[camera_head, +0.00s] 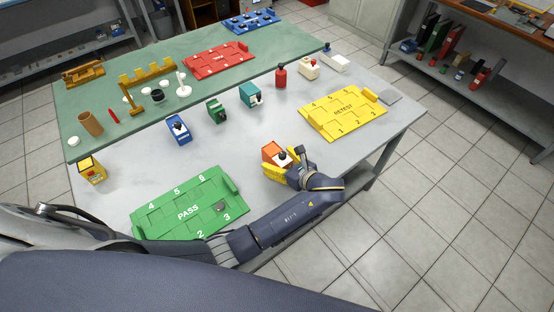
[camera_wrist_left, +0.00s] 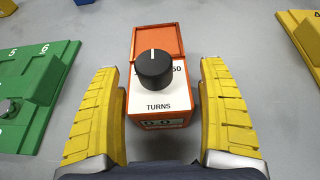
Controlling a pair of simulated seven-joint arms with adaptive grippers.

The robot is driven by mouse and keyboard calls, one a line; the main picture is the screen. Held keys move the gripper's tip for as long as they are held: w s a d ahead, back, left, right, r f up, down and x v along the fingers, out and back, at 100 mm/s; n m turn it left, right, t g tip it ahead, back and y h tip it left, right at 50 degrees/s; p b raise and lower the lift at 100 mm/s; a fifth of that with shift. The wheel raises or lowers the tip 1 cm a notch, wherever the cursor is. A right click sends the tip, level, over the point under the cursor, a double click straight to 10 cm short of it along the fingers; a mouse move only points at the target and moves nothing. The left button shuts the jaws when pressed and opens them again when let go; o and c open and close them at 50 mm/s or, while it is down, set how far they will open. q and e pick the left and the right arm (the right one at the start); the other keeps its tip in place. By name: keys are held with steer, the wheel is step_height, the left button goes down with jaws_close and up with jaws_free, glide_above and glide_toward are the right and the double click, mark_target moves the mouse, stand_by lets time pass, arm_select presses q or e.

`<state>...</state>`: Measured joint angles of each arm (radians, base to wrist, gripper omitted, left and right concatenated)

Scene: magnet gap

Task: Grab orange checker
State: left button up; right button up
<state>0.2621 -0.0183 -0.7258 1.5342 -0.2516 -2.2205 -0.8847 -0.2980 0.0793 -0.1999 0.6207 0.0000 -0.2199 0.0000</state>
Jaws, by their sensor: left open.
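The orange checker (camera_head: 269,150) stands on the grey table near its front edge. In the left wrist view the orange checker (camera_wrist_left: 160,108) shows a black knob on a white face marked TURNS, with an orange panel behind the knob. My left gripper (camera_head: 276,165) is open around it, one yellow finger on each side. In the wrist view the fingers of my left gripper (camera_wrist_left: 158,75) have visible gaps to the checker's sides. In the head view the gripper and arm hide the checker's lower near part. My right gripper is not in view.
A green PASS tray (camera_head: 165,220) lies left of the checker, a yellow RETEST tray (camera_head: 325,122) to the right. Blue (camera_head: 179,130), green (camera_head: 216,111), teal (camera_head: 250,95) and red (camera_head: 281,76) devices stand behind. A yellow device (camera_head: 91,170) is at the left edge.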

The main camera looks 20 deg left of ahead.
arm_select(q)
steer(key=shift+x, duration=0.85)
steer(key=shift+c, duration=0.2)
steer(key=c, duration=1.4)
